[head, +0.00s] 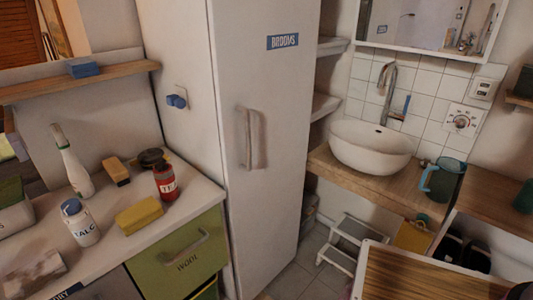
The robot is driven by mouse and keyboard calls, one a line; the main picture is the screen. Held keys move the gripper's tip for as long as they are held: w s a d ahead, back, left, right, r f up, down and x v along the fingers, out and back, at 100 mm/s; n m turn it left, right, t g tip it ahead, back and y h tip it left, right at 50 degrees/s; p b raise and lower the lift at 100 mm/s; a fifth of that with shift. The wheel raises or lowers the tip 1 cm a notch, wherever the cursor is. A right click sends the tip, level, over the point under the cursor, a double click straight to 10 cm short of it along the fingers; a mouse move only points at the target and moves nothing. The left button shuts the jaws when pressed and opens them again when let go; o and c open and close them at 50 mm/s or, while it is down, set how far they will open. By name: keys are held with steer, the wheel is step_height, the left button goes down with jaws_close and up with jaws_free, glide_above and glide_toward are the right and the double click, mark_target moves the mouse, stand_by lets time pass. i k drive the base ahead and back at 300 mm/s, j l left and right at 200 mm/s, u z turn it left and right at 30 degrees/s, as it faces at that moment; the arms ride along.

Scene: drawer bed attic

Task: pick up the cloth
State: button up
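A pale, crumpled item that looks like the cloth (35,272) lies on the white counter (112,240) at the lower left of the head view. It is near the counter's front edge, left of the white talc bottle (81,224). A flat yellow block, a sponge or folded cloth (139,215), lies to the right of that bottle; I cannot tell which it is. My gripper is not in view.
A white spray bottle (72,162), a brush (116,171) and a red tin (165,181) stand or lie on the counter. A green drawer marked WOOL (180,250) is below. A tall closed BROOMS cupboard (262,130) stands right of it, then a basin (370,147).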

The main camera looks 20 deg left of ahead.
mark_target(24, 282)
steer(key=k+j+u, duration=0.1)
steer(key=u, duration=2.8)
